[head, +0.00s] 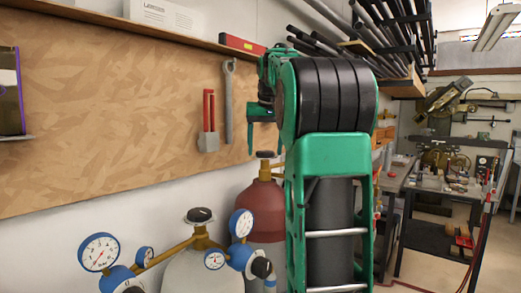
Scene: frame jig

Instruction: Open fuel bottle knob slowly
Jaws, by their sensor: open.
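A red-brown gas bottle (261,207) stands against the wall, partly hidden by my arm. It has a brass neck and a dark knob (265,154) on top. A pale bottle (190,272) stands nearer, with a black knob (200,215) and brass fittings. I cannot tell for certain which bottle is the fuel one. My gripper (264,148) is open and points down, with its fingers apart. In the picture it appears just above the red-brown bottle's knob. The depth between them, and whether they touch, is unclear.
Blue pressure gauges (100,252) flank the pale bottle at left, with more gauges (241,223) between the bottles. A wooden panel (100,120) with hanging tools lines the wall. A shelf of pipes (380,40) overhangs at upper right. Workbenches (430,185) stand right; floor there is partly clear.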

